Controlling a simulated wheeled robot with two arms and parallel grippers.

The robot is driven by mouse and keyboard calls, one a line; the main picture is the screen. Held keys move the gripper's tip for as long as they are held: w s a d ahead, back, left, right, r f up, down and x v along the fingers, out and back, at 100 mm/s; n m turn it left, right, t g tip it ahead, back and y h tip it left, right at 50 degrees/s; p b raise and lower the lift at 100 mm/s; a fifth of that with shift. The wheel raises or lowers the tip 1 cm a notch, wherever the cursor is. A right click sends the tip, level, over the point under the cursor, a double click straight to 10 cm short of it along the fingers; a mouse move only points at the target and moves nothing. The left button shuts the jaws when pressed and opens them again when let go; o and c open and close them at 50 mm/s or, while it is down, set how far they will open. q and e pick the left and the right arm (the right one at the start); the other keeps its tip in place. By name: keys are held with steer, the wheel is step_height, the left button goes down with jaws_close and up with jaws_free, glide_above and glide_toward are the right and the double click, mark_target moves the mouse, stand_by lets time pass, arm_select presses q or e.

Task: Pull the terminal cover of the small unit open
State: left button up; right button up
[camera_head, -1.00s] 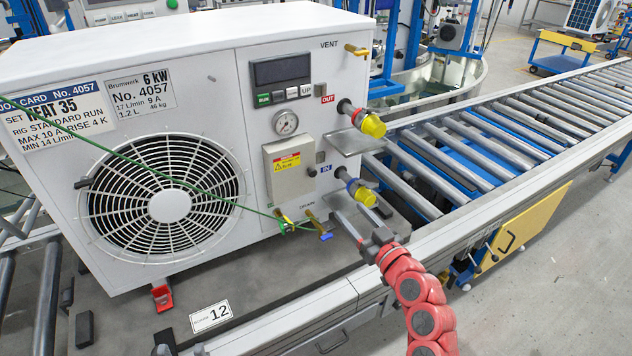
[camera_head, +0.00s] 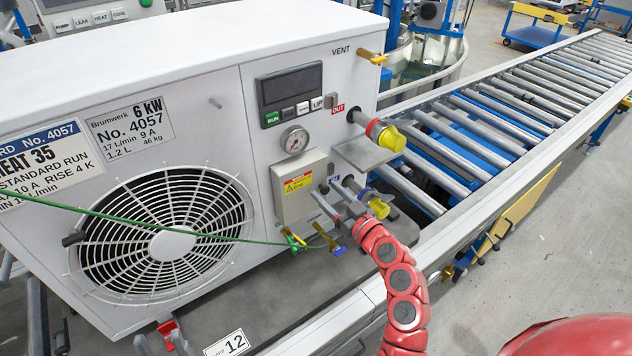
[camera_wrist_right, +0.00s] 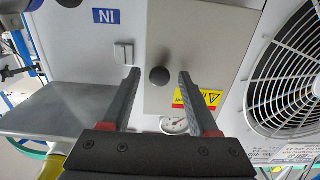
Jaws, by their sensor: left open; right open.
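The small unit (camera_head: 225,185) is the white Brumwerk cabinet with a round fan grille. Its terminal cover (camera_head: 292,198) is a pale grey box with a yellow warning label, and it looks closed. My right gripper (camera_head: 322,192) is open at the cover's right edge. In the right wrist view the cover (camera_wrist_right: 210,45) carries a dark round knob (camera_wrist_right: 159,76). The knob lies between the two open fingers of my right gripper (camera_wrist_right: 159,73), with a gap on each side. My left gripper (camera_head: 160,341) is open at the bottom left, below the unit and partly out of frame.
A green wire (camera_head: 150,222) runs across the fan to the drain valves (camera_head: 293,241). Pipe stubs with yellow caps (camera_head: 391,138) and a metal shelf (camera_head: 366,152) stick out right of the cover. A roller conveyor (camera_head: 510,120) runs off to the right.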

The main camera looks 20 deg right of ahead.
steer(key=shift+w, duration=0.15)
jaws_close()
steer(key=shift+r, duration=0.1)
stand_by(1.4)
